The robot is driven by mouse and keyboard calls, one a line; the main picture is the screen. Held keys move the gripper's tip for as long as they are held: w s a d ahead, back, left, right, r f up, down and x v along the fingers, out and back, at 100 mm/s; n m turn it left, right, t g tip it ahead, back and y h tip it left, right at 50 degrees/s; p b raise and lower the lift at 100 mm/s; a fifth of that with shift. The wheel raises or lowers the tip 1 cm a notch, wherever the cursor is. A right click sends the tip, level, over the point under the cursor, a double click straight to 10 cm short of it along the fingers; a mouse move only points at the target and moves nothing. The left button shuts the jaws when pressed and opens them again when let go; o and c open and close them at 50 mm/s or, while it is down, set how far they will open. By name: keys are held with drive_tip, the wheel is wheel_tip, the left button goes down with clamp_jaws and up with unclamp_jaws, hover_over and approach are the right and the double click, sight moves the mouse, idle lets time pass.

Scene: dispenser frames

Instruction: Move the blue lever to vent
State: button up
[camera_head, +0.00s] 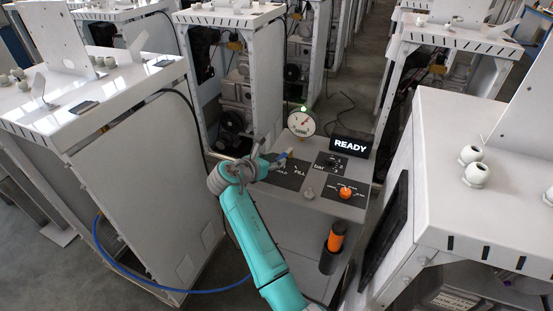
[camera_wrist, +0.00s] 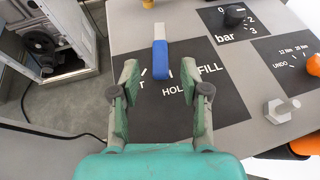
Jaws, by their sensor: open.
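The blue lever (camera_wrist: 161,62) has a blue handle and a pale grey end, and lies over a black label plate in the wrist view. Its blue end points toward my gripper, close to the HOLD mark. FILL is to its right, and the end of the VENT label shows to its left, partly hidden by a finger. In the head view the lever (camera_head: 283,156) shows small on the console. My gripper (camera_wrist: 160,68) is open and empty, with one finger on each side of the handle's line. I cannot tell whether the fingers are at the lever's height.
The console (camera_head: 318,206) carries a round gauge (camera_head: 302,122), a READY display (camera_head: 351,146), a black bar knob (camera_wrist: 234,15), an orange knob (camera_head: 345,192) and a metal bolt-like knob (camera_wrist: 281,110). An orange-and-black handle (camera_head: 334,240) hangs on its front. White cabinets (camera_head: 140,180) flank it closely.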

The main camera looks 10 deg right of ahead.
drive_tip(key=shift+x, duration=0.95)
clamp_jaws()
